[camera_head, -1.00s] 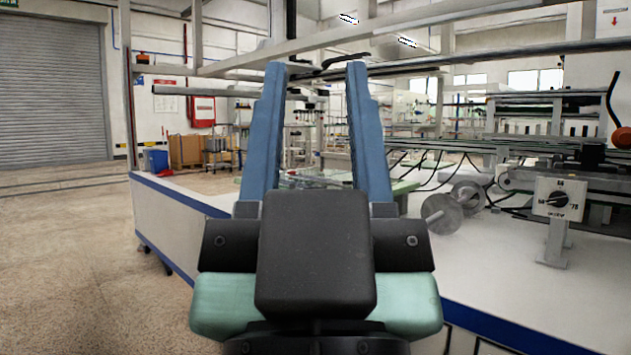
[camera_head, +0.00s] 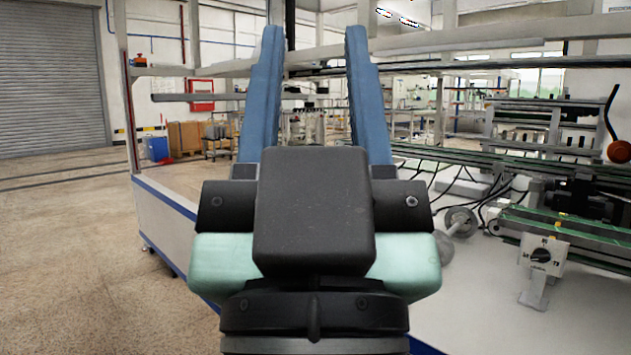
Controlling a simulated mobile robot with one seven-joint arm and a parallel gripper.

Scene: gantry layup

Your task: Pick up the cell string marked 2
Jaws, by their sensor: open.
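My gripper (camera_head: 314,42) fills the middle of the head view. Its two long blue fingers point up and away, wide apart, with nothing seen between them but the background. The gripper is open. I cannot make out a cell string marked 2, or any number 2, in the view. The gripper's dark body hides part of the white worktop (camera_head: 470,290) behind it.
A green-topped machine rail (camera_head: 575,230) runs along the right. Frame beams (camera_head: 480,40) cross above. Open floor (camera_head: 70,260) lies to the left.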

